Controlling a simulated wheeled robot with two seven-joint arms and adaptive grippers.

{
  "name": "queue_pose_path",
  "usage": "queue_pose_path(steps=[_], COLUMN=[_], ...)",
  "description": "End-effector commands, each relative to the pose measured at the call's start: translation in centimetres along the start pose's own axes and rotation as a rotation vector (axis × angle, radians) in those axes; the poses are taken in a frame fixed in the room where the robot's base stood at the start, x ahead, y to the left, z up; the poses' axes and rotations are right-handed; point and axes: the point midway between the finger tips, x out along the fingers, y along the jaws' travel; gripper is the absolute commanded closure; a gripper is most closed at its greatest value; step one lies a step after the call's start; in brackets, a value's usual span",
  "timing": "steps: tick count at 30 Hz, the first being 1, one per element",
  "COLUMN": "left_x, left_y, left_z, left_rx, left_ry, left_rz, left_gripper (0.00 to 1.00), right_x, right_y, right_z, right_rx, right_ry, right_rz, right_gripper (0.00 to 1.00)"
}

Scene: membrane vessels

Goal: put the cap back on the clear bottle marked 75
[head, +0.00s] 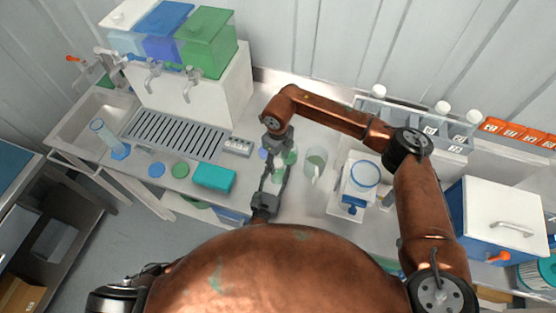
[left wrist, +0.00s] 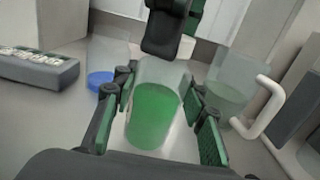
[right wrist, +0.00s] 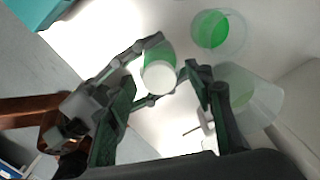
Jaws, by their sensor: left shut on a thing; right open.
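My left gripper (left wrist: 155,108) is shut on a clear vessel with green liquid (left wrist: 153,115), which stands nearly upright between its fingers in the left wrist view. I cannot read a 75 on it. My right gripper (right wrist: 161,80) is open, with its fingers spread on either side of a round white piece (right wrist: 159,77) that shows against the green vessel; I cannot tell whether this piece is the cap, or whether it is seated. In the head view the right gripper (head: 275,145) is just beyond the left gripper (head: 273,180).
A clear beaker (head: 316,160) stands close to the right of the grippers. Another green-filled vessel (right wrist: 212,30) is nearby. A grey rack (head: 380,107) holds white-capped bottles. A teal box (head: 213,178) and a grey block (head: 237,146) lie to the left.

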Motion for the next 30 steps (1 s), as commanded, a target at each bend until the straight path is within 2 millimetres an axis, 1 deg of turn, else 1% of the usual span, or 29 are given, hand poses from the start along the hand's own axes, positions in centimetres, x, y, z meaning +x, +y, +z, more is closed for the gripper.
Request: queue_pose_path(steps=[2, 5, 8, 15, 18, 21, 25, 30], left_x=[0.0, 0.0, 0.0, 0.0, 0.0, 0.0, 0.0, 0.0], left_y=[0.0, 0.0, 0.0, 0.0, 0.0, 0.0, 0.0, 0.0], left_z=[0.1, 0.1, 0.1, 0.1, 0.1, 0.1, 0.1, 0.1], left_rx=[0.000, 0.000, 0.000, 0.000, 0.000, 0.000, 0.000, 0.000], left_ry=[-0.002, -0.002, -0.002, -0.002, -0.002, -0.002, -0.002, -0.002], left_rz=[0.000, 0.000, 0.000, 0.000, 0.000, 0.000, 0.000, 0.000], left_gripper=[1.00, 1.00, 1.00, 1.00, 1.00, 1.00, 1.00, 1.00], right_x=[-0.2, -1.0, -2.6, -7.7, -9.4, -10.8, -11.7, -12.0], right_y=[0.0, -0.1, 0.0, -0.1, -0.1, -0.1, -0.1, -0.1], right_z=[0.0, 0.1, 0.1, 0.1, 0.1, 0.1, 0.0, 0.0], right_rx=[-0.001, 0.000, -0.001, 0.000, 0.000, 0.000, 0.001, 0.001], right_ry=[0.000, -0.002, -0.003, -0.003, -0.001, -0.002, 0.000, 0.000], right_rz=[0.000, -0.002, -0.002, -0.003, -0.002, -0.001, 0.000, 0.000], right_gripper=[0.52, 0.52, 0.52, 0.52, 0.52, 0.52, 0.52, 0.52])
